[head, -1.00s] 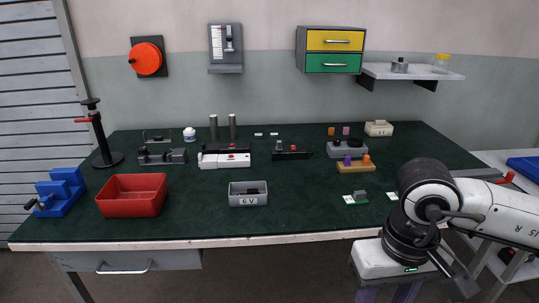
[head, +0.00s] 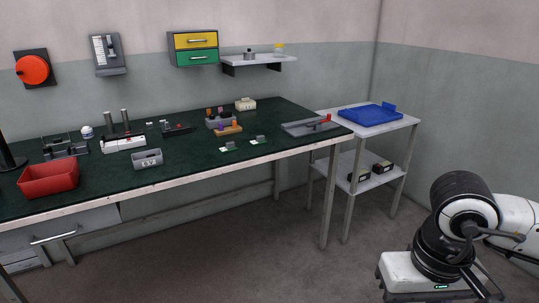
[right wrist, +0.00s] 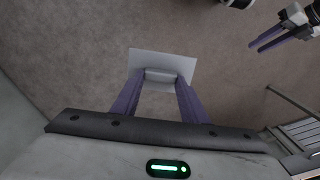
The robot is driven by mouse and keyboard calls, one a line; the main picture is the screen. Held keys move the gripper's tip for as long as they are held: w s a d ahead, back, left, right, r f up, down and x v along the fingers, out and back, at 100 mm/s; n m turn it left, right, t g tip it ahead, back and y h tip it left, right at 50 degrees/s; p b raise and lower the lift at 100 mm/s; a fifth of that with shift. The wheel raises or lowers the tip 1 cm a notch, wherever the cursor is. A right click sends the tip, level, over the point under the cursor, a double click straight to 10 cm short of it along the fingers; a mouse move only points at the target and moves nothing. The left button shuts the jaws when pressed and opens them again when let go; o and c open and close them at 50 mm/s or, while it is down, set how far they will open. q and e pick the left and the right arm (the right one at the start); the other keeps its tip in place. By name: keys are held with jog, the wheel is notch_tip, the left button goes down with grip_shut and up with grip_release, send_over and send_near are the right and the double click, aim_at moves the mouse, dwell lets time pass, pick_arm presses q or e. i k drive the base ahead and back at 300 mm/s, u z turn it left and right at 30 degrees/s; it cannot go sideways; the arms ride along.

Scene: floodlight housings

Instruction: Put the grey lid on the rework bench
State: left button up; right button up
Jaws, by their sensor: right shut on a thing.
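In the right wrist view, my right gripper (right wrist: 160,82) is shut on the raised block of a flat grey lid (right wrist: 161,60), which it holds above bare floor. In the head view, my right arm is at the lower right, its fingers and the lid below the frame. My left gripper (right wrist: 268,38) shows at the top right of the right wrist view; its finger opening is unclear. A long green-topped bench (head: 190,165) runs across the left, and a white two-level table (head: 390,122) stands beyond its right end. I cannot tell which is the rework bench.
A blue tray (head: 370,115) is on the white table's top; dark boxes (head: 382,167) sit on its lower shelf. The green bench holds a red bin (head: 48,181), a grey bin (head: 147,159) and a grey plate fixture (head: 308,127). Open floor lies in front.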

aim_at(184, 143)
jog(key=z, duration=0.4)
jog(key=i, duration=1.2)
jog(key=u, duration=0.45)
jog(key=i, duration=1.4)
jog(key=u, duration=1.6)
jog(key=i, duration=0.55)
jog(key=u, duration=0.5)
